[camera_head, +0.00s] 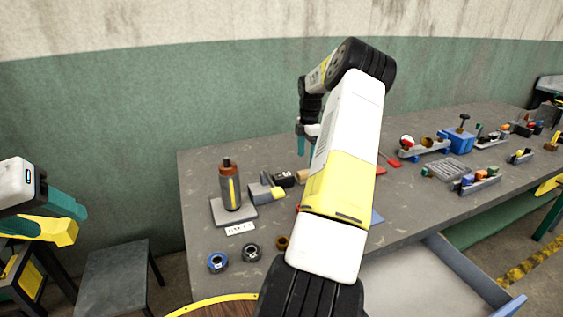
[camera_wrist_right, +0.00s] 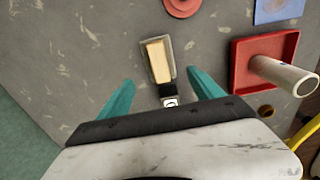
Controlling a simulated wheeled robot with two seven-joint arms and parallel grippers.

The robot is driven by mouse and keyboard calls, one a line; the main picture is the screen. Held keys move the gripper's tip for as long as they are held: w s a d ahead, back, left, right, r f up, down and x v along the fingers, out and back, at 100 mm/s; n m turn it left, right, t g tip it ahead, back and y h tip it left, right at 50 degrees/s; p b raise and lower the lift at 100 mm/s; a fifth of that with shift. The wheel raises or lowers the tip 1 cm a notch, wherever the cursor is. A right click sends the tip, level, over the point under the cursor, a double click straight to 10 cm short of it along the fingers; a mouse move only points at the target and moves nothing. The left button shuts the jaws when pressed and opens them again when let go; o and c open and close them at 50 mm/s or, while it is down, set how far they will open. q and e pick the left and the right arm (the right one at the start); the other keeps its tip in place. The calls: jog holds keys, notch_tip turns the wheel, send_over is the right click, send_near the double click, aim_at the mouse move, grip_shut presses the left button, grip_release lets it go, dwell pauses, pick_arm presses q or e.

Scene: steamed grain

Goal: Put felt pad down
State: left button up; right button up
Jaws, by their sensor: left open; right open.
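My right gripper (camera_head: 302,148) is over the table's left part, partly hidden behind my own arm in the head view. In the right wrist view its fingers (camera_wrist_right: 161,78) are spread, with nothing held between them. Below them lies a tan block (camera_wrist_right: 157,58) in a narrow grey holder, with a small black piece with a white label (camera_wrist_right: 168,92) at its near end. The tan block also shows in the head view (camera_head: 303,174). I cannot tell for sure whether it is the felt pad. My left gripper (camera_head: 76,220) is open and empty at the far left, off the table.
A red tray with a white cylinder (camera_wrist_right: 285,75) lies right of the tan block. A bottle (camera_head: 230,188) stands on a grey plate (camera_head: 233,213) at the table's left, with tape rolls (camera_head: 217,262) in front. Holders and a blue box (camera_head: 459,141) fill the right side.

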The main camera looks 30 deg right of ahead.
aim_at(306, 171)
jog(key=s+a+r+m+t+h, duration=0.1)
jog(key=s+a+r+m, duration=0.2)
jog(key=a+r, duration=0.75)
jog(key=s+a+r+m+t, duration=0.1)
jog(key=s+a+r+m, duration=0.25)
jog(key=a+r, duration=0.7)
jog(key=s+a+m+t+y, duration=0.1)
jog(key=s+a+m+t, duration=0.1)
jog(key=s+a+m, duration=0.2)
jog(key=s+a+m+t+y, duration=0.2)
jog(key=s+a+m, duration=0.3)
jog(key=s+a, duration=0.6)
jog(key=s, duration=0.6)
jog(key=shift+f, duration=0.35)
jog(key=shift+s+d+m, duration=0.1)
jog(key=shift+s+m, duration=0.05)
jog(key=shift+m, duration=0.1)
